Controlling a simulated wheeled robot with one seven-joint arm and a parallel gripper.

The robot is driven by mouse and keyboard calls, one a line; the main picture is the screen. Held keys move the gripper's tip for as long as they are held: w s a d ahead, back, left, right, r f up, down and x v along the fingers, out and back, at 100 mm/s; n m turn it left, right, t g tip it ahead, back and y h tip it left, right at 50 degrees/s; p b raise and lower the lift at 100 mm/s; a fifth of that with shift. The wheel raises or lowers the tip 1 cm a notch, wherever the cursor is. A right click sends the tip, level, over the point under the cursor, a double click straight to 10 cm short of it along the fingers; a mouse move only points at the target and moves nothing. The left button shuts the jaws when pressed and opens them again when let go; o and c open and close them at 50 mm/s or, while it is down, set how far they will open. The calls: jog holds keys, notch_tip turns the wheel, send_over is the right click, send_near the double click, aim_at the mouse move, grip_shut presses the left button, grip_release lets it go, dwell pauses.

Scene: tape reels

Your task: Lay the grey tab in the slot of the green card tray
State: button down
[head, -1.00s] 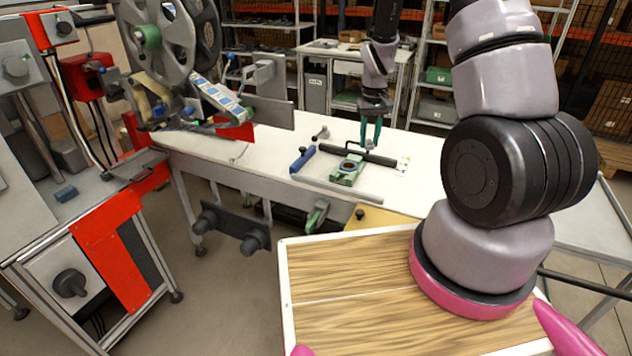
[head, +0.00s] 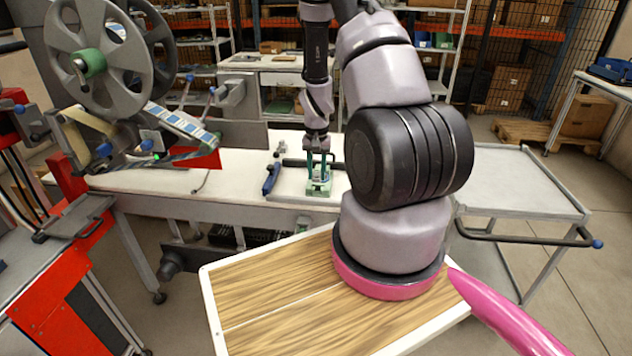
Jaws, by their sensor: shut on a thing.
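The green card tray (head: 318,190) lies on the white bench, near its front edge, below my gripper. My gripper (head: 319,176) points straight down with its two green fingers over the tray, the tips at or just above it. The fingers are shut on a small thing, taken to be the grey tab. It is too small and too hidden between the fingers to make out clearly. The slot cannot be made out at this size, nor whether the tab touches the tray.
A blue-handled tool (head: 271,179) lies left of the tray, and a dark bar (head: 292,162) lies behind it. A reel machine (head: 95,65) stands at the left. A grey cart (head: 515,185) stands at the right. The white bench (head: 225,181) is mostly clear left of the tools.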

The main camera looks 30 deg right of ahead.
aim_at(317, 176)
jog(key=shift+d+f, duration=0.1)
jog(key=shift+f, duration=1.55)
jog(key=shift+f, duration=0.3)
jog(key=shift+f, duration=0.3)
jog(key=c, duration=0.6)
grip_release()
jog(key=shift+s, duration=0.1)
jog(key=shift+o, duration=0.2)
jog(key=shift+r, duration=0.1)
